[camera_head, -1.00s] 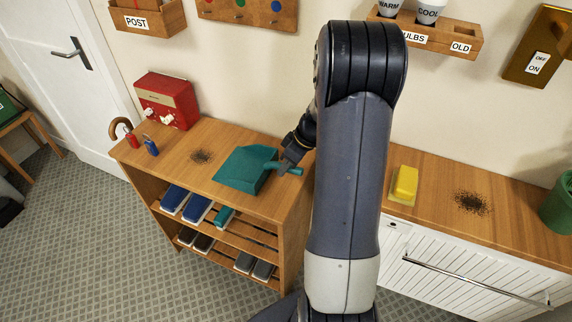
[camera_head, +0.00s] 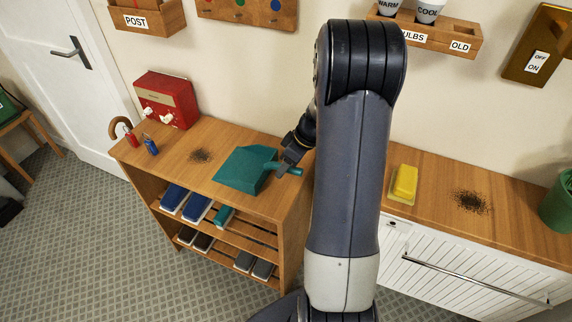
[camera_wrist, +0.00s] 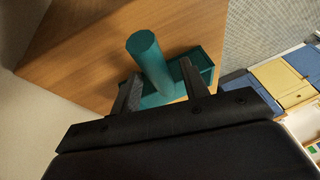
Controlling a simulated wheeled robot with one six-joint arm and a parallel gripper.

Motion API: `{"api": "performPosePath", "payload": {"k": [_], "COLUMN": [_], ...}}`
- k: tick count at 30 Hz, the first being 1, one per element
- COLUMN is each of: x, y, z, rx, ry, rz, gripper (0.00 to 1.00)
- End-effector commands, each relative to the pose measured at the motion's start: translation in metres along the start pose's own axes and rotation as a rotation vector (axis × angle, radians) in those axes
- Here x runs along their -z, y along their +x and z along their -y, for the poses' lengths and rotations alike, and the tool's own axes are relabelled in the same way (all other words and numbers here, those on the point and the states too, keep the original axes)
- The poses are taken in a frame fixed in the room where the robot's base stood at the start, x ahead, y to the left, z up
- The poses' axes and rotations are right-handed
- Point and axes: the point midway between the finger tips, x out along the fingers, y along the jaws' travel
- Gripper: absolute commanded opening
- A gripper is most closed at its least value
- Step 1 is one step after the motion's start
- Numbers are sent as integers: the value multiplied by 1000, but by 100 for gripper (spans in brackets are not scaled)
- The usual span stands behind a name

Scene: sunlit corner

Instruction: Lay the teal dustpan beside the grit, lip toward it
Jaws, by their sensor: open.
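The teal dustpan (camera_head: 243,170) lies on top of the wooden shoe rack, its wide lip pointing left toward a dark patch of grit (camera_head: 201,156). Bare wood shows between lip and grit. Its handle (camera_head: 288,169) points right, toward my arm. My gripper (camera_head: 291,158) is at the handle. In the wrist view, the open fingers (camera_wrist: 160,68) stand on either side of the round teal handle (camera_wrist: 148,56), with the pan body (camera_wrist: 205,68) beyond. I cannot tell whether a finger touches it. My arm hides the rack's right end.
A second grit patch (camera_head: 471,202) lies on the right-hand cabinet top, near a yellow brush-like block (camera_head: 404,184) and a green bin (camera_head: 557,202). A red box (camera_head: 167,100) and small red and blue items stand at the rack's left. Shoes fill the shelves below.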

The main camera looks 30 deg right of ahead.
Motion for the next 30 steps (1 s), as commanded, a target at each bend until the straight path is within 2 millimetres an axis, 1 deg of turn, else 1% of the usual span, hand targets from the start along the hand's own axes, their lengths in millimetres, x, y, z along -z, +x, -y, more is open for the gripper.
{"api": "performPosePath", "payload": {"k": [5,9,12,15,18,21,30], "x": [0,0,0,0,0,0,0], "y": [-33,-65,-85,-101,-112,-117,-118], "z": [-2,-2,-2,-1,-1,0,0], "rx": [-9,-9,-7,-6,-5,-3,-2], "ry": [-1,-1,0,0,0,0,0], "rz": [-4,-3,-3,-2,-2,-1,-1], "gripper": [43,43,43,43,43,43,43]}}
